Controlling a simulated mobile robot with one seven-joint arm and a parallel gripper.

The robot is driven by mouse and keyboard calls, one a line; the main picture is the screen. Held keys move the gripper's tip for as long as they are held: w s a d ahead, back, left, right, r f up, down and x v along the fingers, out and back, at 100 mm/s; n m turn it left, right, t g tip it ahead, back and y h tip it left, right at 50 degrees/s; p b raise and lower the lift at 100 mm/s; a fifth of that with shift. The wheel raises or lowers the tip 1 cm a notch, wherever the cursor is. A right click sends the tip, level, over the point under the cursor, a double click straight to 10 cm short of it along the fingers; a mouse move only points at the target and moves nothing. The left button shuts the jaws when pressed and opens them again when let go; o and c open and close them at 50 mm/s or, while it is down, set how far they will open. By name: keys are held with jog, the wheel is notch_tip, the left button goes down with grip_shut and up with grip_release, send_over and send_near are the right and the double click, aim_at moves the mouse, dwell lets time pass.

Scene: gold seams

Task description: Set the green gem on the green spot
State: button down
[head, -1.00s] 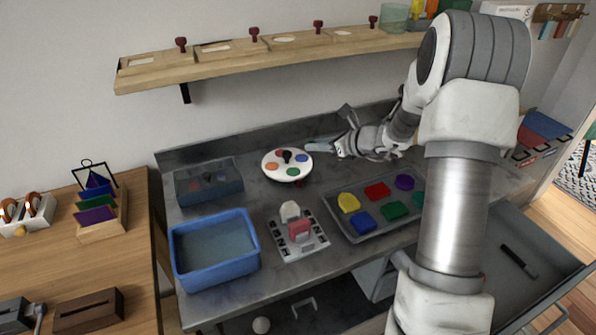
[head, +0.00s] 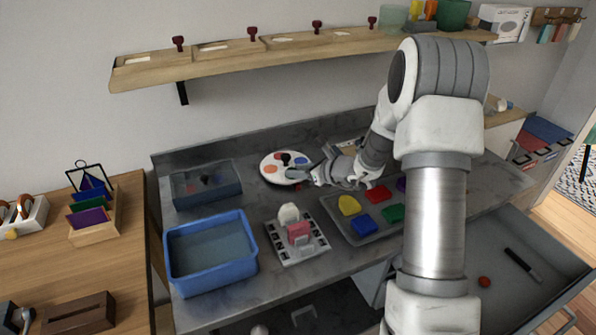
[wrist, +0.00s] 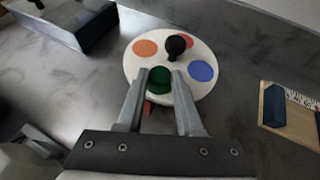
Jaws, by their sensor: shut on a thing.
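A white round disc (wrist: 135,62) lies on the grey counter, with a black knob (wrist: 177,45) at its middle. It bears orange (wrist: 145,48), blue (wrist: 201,71) and red (wrist: 187,41) spots. My gripper (wrist: 160,80) is shut on the green gem (wrist: 159,79), at the disc's near edge in the wrist view. No separate green spot shows; the gem and fingers cover that part of the disc. I cannot tell whether the gem touches the disc. In the head view my gripper (head: 297,174) is over the front right of the disc (head: 268,178).
A small red thing (wrist: 147,107) shows partly behind the left finger. A lidded grey box (head: 208,185) and blue bin (head: 211,252) stand left of the disc. A tray (head: 350,232) of coloured shapes lies front right. A wooden shelf (head: 150,77) is above.

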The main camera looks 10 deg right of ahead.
jog(key=shift+f, duration=0.2)
jog(key=c, duration=0.5)
grip_release()
jog(key=shift+c, duration=0.2)
